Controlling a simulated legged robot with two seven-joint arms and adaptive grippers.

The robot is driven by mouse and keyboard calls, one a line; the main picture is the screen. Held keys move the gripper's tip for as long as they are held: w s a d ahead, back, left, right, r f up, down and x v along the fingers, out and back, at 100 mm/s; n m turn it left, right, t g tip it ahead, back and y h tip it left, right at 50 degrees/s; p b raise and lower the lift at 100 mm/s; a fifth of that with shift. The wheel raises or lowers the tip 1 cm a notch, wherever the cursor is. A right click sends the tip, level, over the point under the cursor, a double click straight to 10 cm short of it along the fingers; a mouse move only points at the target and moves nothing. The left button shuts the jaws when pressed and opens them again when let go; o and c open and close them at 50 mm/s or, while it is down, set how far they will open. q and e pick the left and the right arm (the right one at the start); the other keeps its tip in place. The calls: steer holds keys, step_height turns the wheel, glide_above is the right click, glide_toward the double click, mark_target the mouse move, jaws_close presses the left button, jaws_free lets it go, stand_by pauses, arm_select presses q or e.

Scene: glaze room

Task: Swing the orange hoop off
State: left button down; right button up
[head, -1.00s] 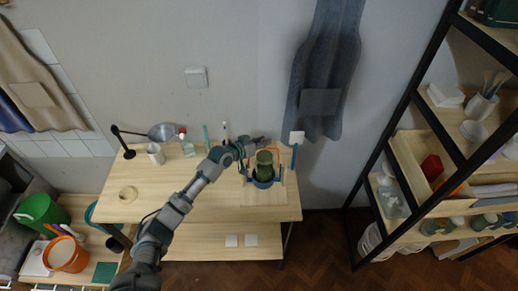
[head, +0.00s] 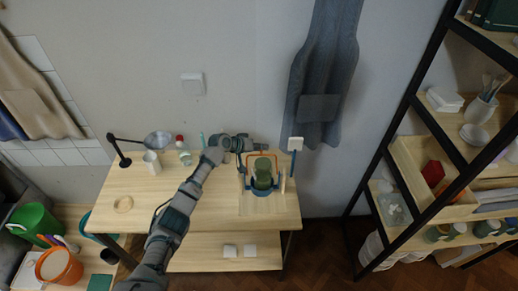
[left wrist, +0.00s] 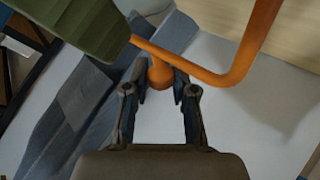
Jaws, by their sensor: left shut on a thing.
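The orange hoop (head: 262,153) stands as a bent bar behind and around the top of a green ribbed vessel (head: 263,174). The vessel sits in a blue-grey stand (head: 252,196) at the table's right end. My left gripper (head: 261,147) reaches in from the left, just behind the vessel. In the left wrist view the hoop (left wrist: 236,72) bends across the top, and its rounded knob lies between the fingertips (left wrist: 160,84), which are shut on it. Part of the green vessel (left wrist: 80,25) shows at upper left. My right gripper is out of view.
The wooden table (head: 150,203) holds a lamp (head: 124,160), a white cup (head: 152,162), a red-capped bottle (head: 183,150) and a ring (head: 123,204) on its left half. A blue-grey cloth (head: 322,85) hangs behind. A black-framed shelf (head: 408,100) stands at right. The table's middle front is clear.

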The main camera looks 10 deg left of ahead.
arm_select(q)
steer(key=shift+w+d+r, duration=0.1)
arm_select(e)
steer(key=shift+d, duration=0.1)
arm_select(q)
steer(key=c, duration=1)
jaws_free()
steer(key=shift+w, duration=0.1)
steer(key=shift+o, duration=0.2)
steer(key=shift+w+d+f, duration=0.15)
steer(key=shift+d+f, duration=0.05)
steer(key=shift+f, duration=0.05)
steer(key=shift+r, duration=0.1)
steer(key=v, duration=1.1)
steer(key=shift+a, duration=0.25)
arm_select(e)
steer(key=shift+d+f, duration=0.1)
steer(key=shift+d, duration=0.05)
arm_select(q)
steer(key=shift+r, duration=0.1)
steer(key=shift+s+a, duration=0.1)
steer(key=shift+s, duration=0.15)
